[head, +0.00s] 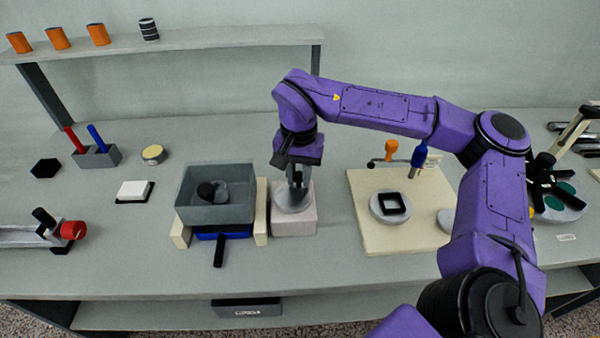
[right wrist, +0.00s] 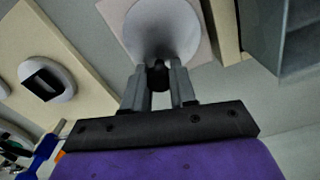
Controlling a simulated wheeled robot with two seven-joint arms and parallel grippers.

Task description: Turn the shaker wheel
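A grey round wheel (head: 293,199) sits on a pale block (head: 296,224) beside the grey shaker box (head: 217,211); I take it to be the shaker wheel. It also shows in the right wrist view (right wrist: 163,30), with a dark knob (right wrist: 158,76) near its rim. My right gripper (head: 295,180) points down over the wheel. In the right wrist view its fingers (right wrist: 159,78) stand on both sides of the knob and appear to touch it. The fingers hide part of the wheel in the head view. My left gripper is not in view.
The shaker box stands between cream rails (head: 262,212), with a dark round thing inside and a black handle (head: 219,250) in front. A cream board (head: 378,238) with a grey disc lies to the right. A white block (head: 134,190) lies left. Clear table lies in front.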

